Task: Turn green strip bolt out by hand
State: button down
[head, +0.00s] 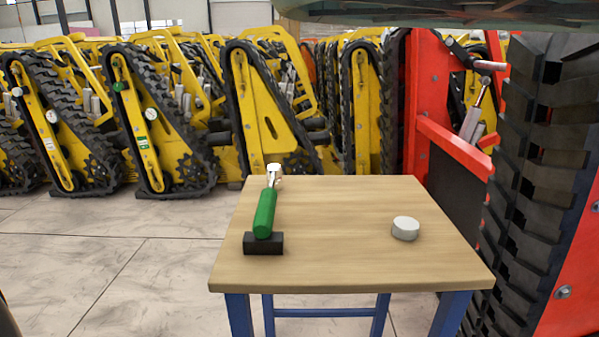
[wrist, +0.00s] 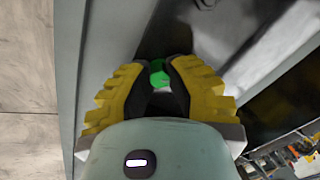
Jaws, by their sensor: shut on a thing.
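In the wrist view, my gripper (wrist: 158,68) has yellow ribbed fingers with black pads. The fingers are shut on a small green bolt head (wrist: 158,77), which shows between the tips in front of a grey metal surface. The bolt's shank is hidden. My gripper's fingers do not show in the head view.
In the head view, a wooden table (head: 340,270) bears a green-handled tool (head: 265,212), a black block (head: 263,244) and a white round piece (head: 405,228). Yellow tracked carriers (head: 265,125) stand behind. A red frame (head: 450,145) and a large black track (head: 540,160) stand at right.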

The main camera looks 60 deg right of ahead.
jog(key=shift+f, duration=0.1)
jog(key=shift+f+n+b, duration=0.15)
jog(key=shift+n+b, duration=0.75)
jog(key=shift+b, duration=0.1)
jog(key=shift+w+n+b, duration=0.1)
jog(key=shift+n+b, duration=0.7)
jog(key=n+b, duration=0.4)
jog(key=shift+f, duration=0.15)
jog(key=shift+n+b, duration=0.9)
jog(key=shift+b, duration=0.25)
jog(key=shift+r+n, duration=0.3)
jog(key=shift+r, duration=0.1)
jog(key=shift+f, duration=0.1)
